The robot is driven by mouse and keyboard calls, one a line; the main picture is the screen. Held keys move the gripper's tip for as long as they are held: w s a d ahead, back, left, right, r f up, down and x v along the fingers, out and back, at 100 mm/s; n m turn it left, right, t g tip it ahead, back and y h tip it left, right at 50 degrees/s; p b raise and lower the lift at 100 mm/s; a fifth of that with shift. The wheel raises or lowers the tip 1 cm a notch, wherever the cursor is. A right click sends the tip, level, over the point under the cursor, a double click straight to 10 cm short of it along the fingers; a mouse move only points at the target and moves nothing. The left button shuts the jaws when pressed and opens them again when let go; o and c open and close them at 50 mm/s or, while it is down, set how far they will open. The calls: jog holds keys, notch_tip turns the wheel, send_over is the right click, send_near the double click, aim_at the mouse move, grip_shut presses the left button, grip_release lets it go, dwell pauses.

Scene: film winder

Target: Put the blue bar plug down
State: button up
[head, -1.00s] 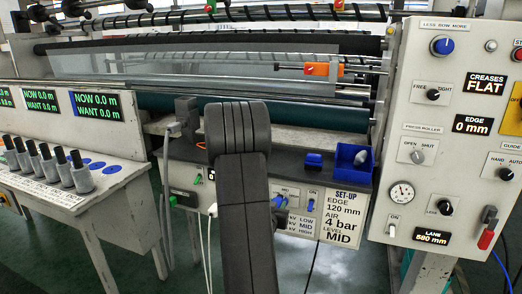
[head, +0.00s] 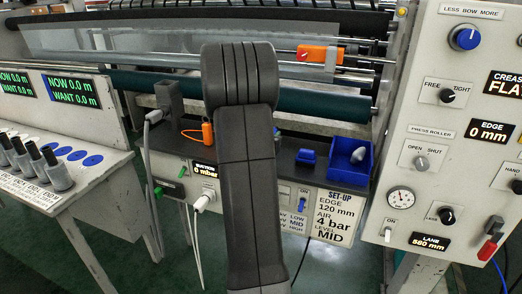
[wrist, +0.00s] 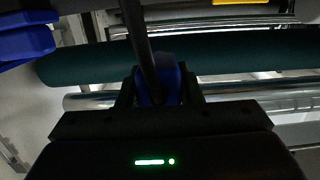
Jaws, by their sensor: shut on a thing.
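The blue bar plug (wrist: 172,82) is between the jaws of my gripper (wrist: 160,88) in the wrist view. A dark rod crosses in front of it and hides part of it. My gripper is shut on the plug. In the head view my own arm stands in the middle and hides the gripper and the plug. I cannot tell there how far the plug is from the shelf.
A dark shelf (head: 285,165) holds a blue block (head: 306,157), a blue bin (head: 340,168) with a grey piece inside, and an orange-handled item (head: 207,132). A teal roller (head: 325,103) lies behind. The control panel (head: 460,130) stands at the right.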

jog(key=shift+f+b, duration=0.5)
jog(key=shift+f, duration=3.1)
jog(key=shift+f, duration=0.25)
jog(key=o, duration=1.1)
jog(key=shift+r, duration=0.1)
jog(key=shift+c, duration=0.2)
jog(key=shift+r, duration=0.2)
jog(key=v, duration=1.2)
jog(key=shift+f, duration=0.15)
